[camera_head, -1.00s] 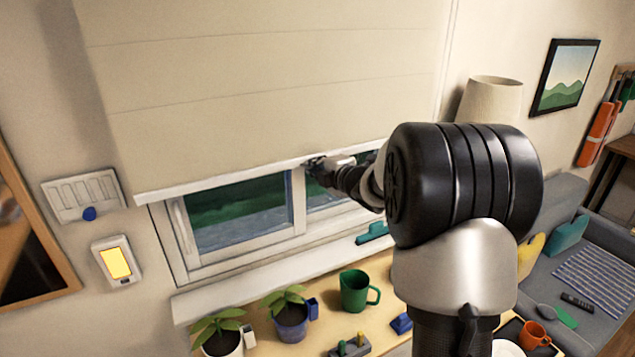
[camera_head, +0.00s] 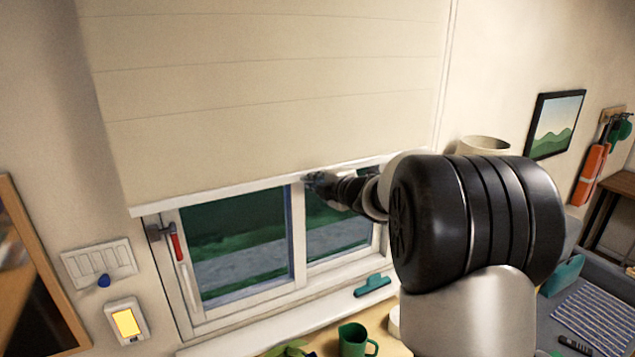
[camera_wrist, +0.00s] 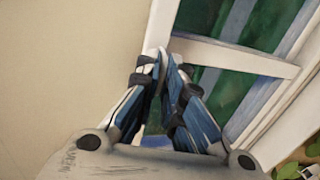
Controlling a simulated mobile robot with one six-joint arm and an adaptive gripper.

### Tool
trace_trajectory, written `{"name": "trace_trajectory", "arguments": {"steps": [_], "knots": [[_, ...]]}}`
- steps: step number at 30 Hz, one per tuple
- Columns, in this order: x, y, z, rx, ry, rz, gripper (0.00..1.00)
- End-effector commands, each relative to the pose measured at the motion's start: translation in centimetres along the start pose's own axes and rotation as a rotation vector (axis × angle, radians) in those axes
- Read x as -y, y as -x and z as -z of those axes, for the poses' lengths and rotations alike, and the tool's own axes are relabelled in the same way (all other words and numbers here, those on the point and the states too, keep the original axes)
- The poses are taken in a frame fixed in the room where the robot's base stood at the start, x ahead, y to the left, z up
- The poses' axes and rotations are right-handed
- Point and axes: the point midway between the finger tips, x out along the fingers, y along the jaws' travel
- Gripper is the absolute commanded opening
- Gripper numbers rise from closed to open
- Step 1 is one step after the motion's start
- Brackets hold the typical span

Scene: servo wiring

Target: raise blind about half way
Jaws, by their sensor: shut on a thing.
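The cream blind (camera_head: 270,100) hangs over the upper part of the window (camera_head: 240,250), and its pale bottom bar (camera_head: 225,197) lies across the glass. The lower part of the window is uncovered. My gripper (camera_head: 318,181) is at the bottom bar near its middle, shut on it. In the wrist view my gripper (camera_wrist: 168,62) has its fingers close together, with the blind (camera_wrist: 60,60) to the left and the window frame (camera_wrist: 235,56) to the right. The exact grip on the bar is partly hidden by the fingers.
Below are the sill (camera_head: 290,325), a green mug (camera_head: 353,341) and a teal object (camera_head: 373,286). A switch panel (camera_head: 100,263) is on the left wall. A lamp (camera_head: 484,145) stands behind my arm.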

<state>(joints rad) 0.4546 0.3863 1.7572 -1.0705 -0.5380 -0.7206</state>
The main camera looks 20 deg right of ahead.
Motion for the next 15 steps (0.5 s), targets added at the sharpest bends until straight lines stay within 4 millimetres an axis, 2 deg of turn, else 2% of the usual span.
{"name": "trace_trajectory", "arguments": {"steps": [5, 6, 13, 15], "knots": [[0.03, -0.01, 0.03, -0.001, 0.001, 0.000, 0.00], [0.03, -0.01, 0.03, -0.001, 0.001, 0.000, 0.10], [0.05, -0.02, 0.02, 0.000, 0.000, 0.000, 0.25], [0.05, -0.02, 0.02, 0.000, 0.000, 0.000, 0.26]]}}
